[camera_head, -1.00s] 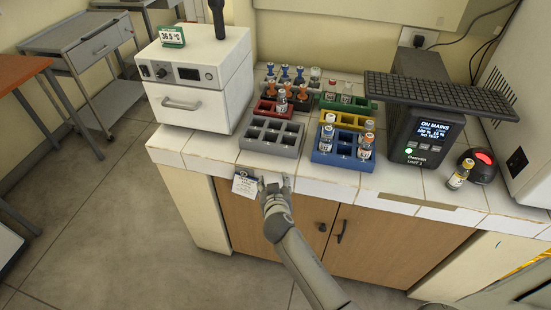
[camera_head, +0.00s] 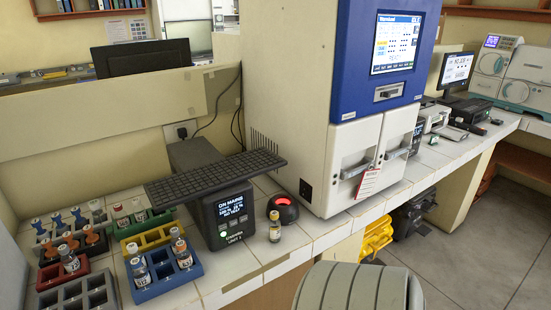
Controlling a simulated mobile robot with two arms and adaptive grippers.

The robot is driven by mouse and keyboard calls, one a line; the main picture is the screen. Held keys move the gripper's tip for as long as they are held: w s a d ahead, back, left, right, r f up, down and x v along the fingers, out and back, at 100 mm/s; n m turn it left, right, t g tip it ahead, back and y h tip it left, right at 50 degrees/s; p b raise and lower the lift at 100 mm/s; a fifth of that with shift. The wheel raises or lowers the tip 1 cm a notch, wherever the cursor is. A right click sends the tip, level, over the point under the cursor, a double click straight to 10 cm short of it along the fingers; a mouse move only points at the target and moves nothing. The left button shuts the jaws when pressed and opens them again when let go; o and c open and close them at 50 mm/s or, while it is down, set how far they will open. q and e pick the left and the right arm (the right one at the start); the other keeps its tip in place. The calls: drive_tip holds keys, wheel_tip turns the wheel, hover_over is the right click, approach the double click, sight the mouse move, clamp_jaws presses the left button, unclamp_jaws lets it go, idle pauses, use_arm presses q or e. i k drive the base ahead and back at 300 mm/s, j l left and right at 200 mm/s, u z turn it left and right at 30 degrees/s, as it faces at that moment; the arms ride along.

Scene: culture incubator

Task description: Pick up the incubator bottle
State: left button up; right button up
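Other small bottles stand in the racks at the left, with several in the blue rack (camera_head: 160,284). One bottle (camera_head: 69,258) is in the red rack (camera_head: 50,277). I cannot tell which one is the incubator bottle. The white box-shaped incubator is out of view. Neither of my grippers shows.
A black UPS unit (camera_head: 228,218) carries a keyboard (camera_head: 215,177) near the bottles. A tall blue and white machine (camera_head: 340,120) stands to the right. A grey rack (camera_head: 78,295) sits front left. A grey rounded shape (camera_head: 360,290) fills the bottom centre.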

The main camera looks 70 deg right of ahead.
sight(122, 218)
drive_tip(key=i+l+z, duration=0.1)
drive_tip(key=z, duration=0.35)
drive_tip(key=i+z, duration=0.2)
drive_tip(key=z, duration=0.25)
